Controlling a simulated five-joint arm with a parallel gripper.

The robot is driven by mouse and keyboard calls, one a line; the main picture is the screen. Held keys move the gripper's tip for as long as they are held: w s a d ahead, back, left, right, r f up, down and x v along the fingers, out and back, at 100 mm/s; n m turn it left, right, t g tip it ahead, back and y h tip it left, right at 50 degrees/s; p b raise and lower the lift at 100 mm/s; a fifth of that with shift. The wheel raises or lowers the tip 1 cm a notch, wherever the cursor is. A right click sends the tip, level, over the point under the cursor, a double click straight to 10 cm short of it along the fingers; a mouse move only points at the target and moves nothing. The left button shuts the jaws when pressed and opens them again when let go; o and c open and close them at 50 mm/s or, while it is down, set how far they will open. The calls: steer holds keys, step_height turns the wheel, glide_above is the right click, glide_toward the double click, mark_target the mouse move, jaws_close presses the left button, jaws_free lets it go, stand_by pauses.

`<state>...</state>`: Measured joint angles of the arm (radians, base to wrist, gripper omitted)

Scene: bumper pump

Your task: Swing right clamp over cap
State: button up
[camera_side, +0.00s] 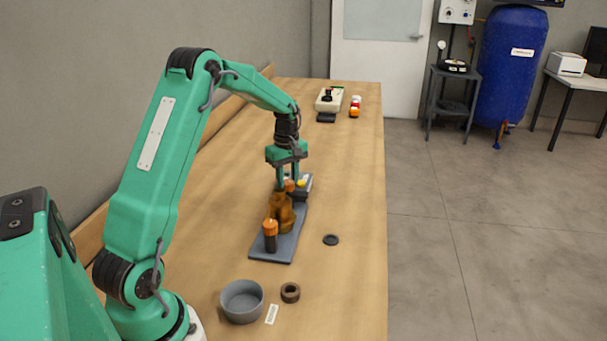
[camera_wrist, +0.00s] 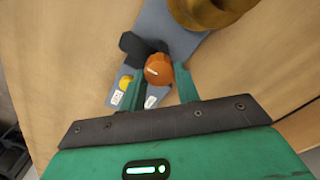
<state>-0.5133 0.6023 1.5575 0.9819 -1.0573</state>
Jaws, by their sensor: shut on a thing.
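My gripper (camera_side: 289,184) reaches down over the far end of a grey base plate (camera_side: 266,250). In the wrist view my gripper (camera_wrist: 160,82) has its two green fingers on either side of an orange knob (camera_wrist: 158,68), shut on it. A dark clamp piece (camera_wrist: 133,46) sticks out beside this knob. The brown pump body with its cap (camera_side: 281,211) stands on the middle of the plate and also shows in the wrist view (camera_wrist: 205,10). A second orange knob on a dark post (camera_side: 270,236) stands at the near end. The lower part of the gripped clamp is mostly hidden.
A yellow button (camera_wrist: 125,82) and white labels lie close to my fingers. A grey bowl (camera_side: 242,301), a dark ring (camera_side: 290,292) and a black disc (camera_side: 331,240) lie on the wooden table (camera_side: 345,150). The table right of the plate is mostly clear.

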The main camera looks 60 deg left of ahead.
steer(key=shift+m, duration=0.5)
steer(key=m, duration=0.3)
steer(key=shift+m, duration=0.3)
steer(key=m, duration=0.4)
steer(key=shift+w+m, duration=0.1)
steer(key=shift+m, duration=0.2)
steer(key=m, duration=0.4)
steer(key=shift+r, duration=0.1)
steer(key=m, duration=0.4)
steer(key=shift+d+m, duration=0.1)
steer(key=shift+m, duration=0.3)
steer(key=o, duration=1)
steer(key=shift+c, duration=0.2)
